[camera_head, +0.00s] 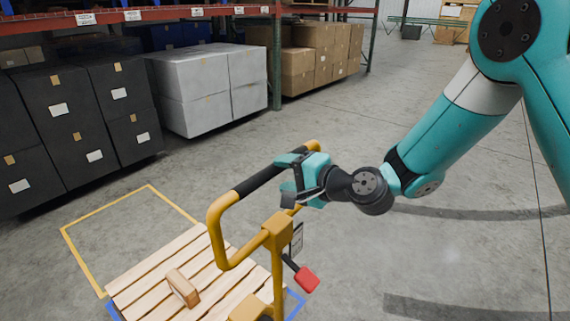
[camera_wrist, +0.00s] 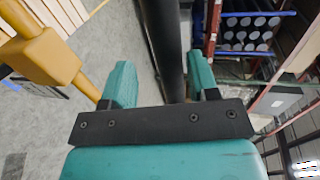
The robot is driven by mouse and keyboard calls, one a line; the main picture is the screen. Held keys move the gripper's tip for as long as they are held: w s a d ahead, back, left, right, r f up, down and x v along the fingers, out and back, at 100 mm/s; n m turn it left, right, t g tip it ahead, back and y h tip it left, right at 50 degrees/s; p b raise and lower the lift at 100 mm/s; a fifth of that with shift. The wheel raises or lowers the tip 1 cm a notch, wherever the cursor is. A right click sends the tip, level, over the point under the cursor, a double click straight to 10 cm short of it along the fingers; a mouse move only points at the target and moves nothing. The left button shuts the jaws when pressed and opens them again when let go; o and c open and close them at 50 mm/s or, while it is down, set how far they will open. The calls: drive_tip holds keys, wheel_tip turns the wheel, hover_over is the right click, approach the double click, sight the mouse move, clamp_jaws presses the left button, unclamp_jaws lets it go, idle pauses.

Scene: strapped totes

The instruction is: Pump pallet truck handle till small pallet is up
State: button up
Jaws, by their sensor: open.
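The pallet truck's yellow loop handle (camera_head: 217,232) stands at the lower middle of the head view, with a black grip (camera_head: 258,179) along its top bar. My gripper (camera_head: 289,176) is at the right end of that grip. In the wrist view the black grip (camera_wrist: 166,45) runs between my two teal fingers (camera_wrist: 161,82), which are apart on either side of it. The small wooden pallet (camera_head: 143,275) lies low behind the handle, with a wooden block (camera_head: 183,288) on it. Its height off the floor is hard to tell.
A red-ended lever (camera_head: 307,280) sticks out right of the handle post. A yellow outline (camera_head: 98,218) marks the floor beyond the pallet. The floor at right is clear.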

drive_tip(key=shift+w+a+f, duration=0.1)
drive_tip(key=shift+w+a, duration=0.15)
drive_tip(key=shift+a, duration=0.15)
drive_tip(key=shift+c, duration=0.2)
